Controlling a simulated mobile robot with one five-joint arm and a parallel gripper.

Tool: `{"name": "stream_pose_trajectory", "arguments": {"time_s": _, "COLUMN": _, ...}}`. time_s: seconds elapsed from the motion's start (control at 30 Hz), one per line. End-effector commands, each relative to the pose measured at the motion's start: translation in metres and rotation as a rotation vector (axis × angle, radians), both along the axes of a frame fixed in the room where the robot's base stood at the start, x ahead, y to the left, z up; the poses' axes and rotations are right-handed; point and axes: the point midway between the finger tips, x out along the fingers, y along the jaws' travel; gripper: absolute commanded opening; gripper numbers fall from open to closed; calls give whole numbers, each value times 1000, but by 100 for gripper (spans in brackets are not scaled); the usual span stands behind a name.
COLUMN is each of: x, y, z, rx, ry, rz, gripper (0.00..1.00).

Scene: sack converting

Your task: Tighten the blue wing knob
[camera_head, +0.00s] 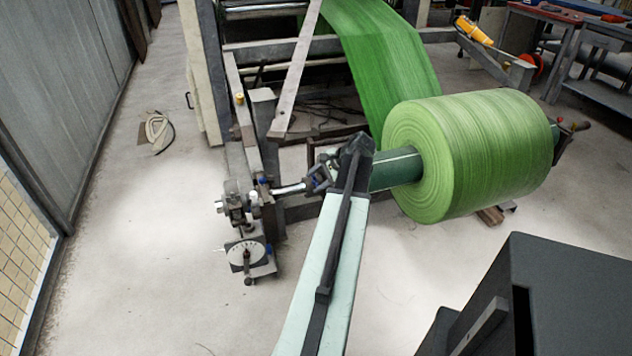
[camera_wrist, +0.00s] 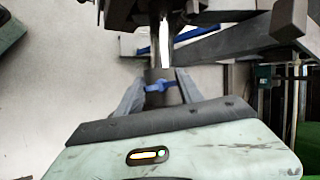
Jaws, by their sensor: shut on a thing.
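The blue wing knob (camera_wrist: 159,87) shows in the wrist view, on a dark round collar around a bright shaft. My gripper (camera_wrist: 160,82) has one grey finger on each side of the knob and is shut on it. The exact contact points are hard to make out. In the head view my gripper (camera_head: 318,176) is at the bright shaft (camera_head: 290,188), left of the green roll. The knob cannot be clearly made out there, behind my arm.
A large green roll (camera_head: 475,150) sits on the shaft's right part, its web running up into the machine. A bracket with a round dial (camera_head: 246,254) stands left of my gripper. A blue bar (camera_wrist: 180,38) lies beyond the collar. Floor at left is mostly clear.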

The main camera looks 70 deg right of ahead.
Motion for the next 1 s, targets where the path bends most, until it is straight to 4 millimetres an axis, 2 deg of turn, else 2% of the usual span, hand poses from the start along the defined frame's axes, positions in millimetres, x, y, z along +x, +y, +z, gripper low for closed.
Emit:
{"name": "stream_pose_trajectory", "arguments": {"time_s": 0.3, "x": -3, "y": 0, "z": -1, "rx": 0, "ry": 7, "rz": -3, "gripper": 3}}
{"name": "stream_pose_trajectory", "arguments": {"time_s": 0.33, "x": -3, "y": 0, "z": -1, "rx": 0, "ry": 7, "rz": -3, "gripper": 49}}
{"name": "stream_pose_trajectory", "arguments": {"time_s": 0.4, "x": -3, "y": 0, "z": -1, "rx": 0, "ry": 5, "rz": -3, "gripper": 65}}
{"name": "stream_pose_trajectory", "arguments": {"time_s": 0.77, "x": -3, "y": 0, "z": 3, "rx": 0, "ry": 3, "rz": -1, "gripper": 65}}
{"name": "stream_pose_trajectory", "arguments": {"time_s": 1.0, "x": -24, "y": 3, "z": 36, "rx": 1, "ry": 3, "rz": -4, "gripper": 65}}
